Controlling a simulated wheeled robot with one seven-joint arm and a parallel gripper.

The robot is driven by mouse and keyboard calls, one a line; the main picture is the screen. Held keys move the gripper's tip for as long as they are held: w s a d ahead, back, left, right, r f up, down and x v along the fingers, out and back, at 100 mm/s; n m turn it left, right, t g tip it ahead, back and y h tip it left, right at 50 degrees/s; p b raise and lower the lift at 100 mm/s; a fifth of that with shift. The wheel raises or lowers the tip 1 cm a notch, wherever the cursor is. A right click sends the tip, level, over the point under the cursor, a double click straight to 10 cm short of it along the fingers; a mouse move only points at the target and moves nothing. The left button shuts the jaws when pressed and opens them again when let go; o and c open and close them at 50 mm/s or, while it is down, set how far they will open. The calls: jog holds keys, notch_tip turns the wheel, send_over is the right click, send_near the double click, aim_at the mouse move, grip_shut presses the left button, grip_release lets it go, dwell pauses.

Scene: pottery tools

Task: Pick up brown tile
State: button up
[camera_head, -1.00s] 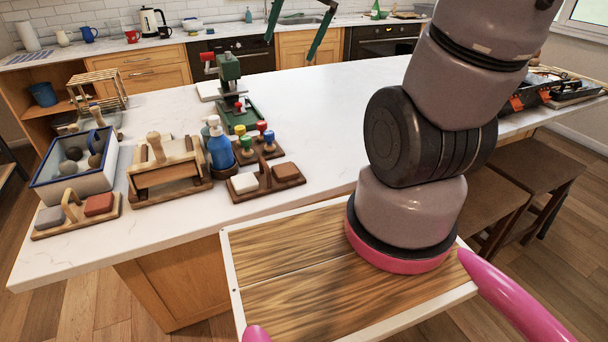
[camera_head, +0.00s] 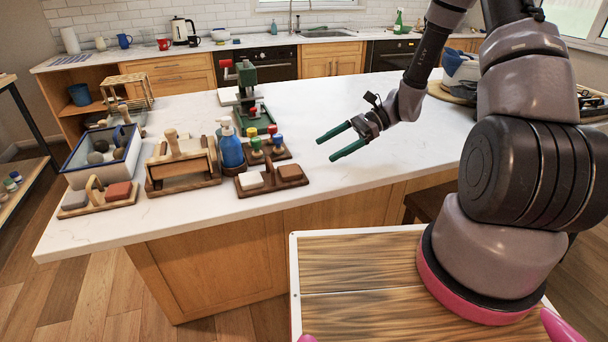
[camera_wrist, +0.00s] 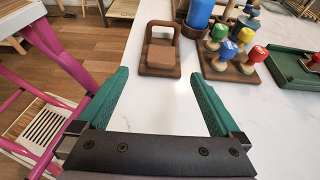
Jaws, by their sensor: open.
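A brown tile (camera_head: 290,172) lies at the right end of a small dark wooden tray (camera_head: 272,185) with a handle, beside a white tile (camera_head: 249,181). In the wrist view the brown tile (camera_wrist: 161,57) sits in the tray, ahead of my gripper and between the lines of its fingers. My gripper (camera_head: 327,149) has green fingers, spread apart and empty, over the counter to the right of the tray. Its fingers also show in the wrist view (camera_wrist: 159,76). A reddish-brown tile (camera_head: 118,191) lies beside a grey one in another tray at the far left.
Coloured stamps (camera_head: 264,148) and a blue bottle (camera_head: 230,151) stand close behind the tray. A wooden frame (camera_head: 183,170) stands to its left, and a green press (camera_head: 247,88) farther back. The white counter (camera_head: 390,165) right of the tray is clear.

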aim_at(290, 169)
jog(key=shift+s+a+f, duration=0.1)
jog(key=shift+a+f, duration=0.05)
jog(key=shift+f, duration=0.15)
jog(key=x, duration=0.3)
jog(key=shift+s+a+f, duration=0.1)
jog(key=shift+a, duration=0.2)
jog(key=x, duration=0.6)
jog(key=shift+a+f, duration=0.2)
jog(key=shift+a, duration=0.1)
jog(key=c, duration=1.4)
jog(key=shift+r, duration=0.1)
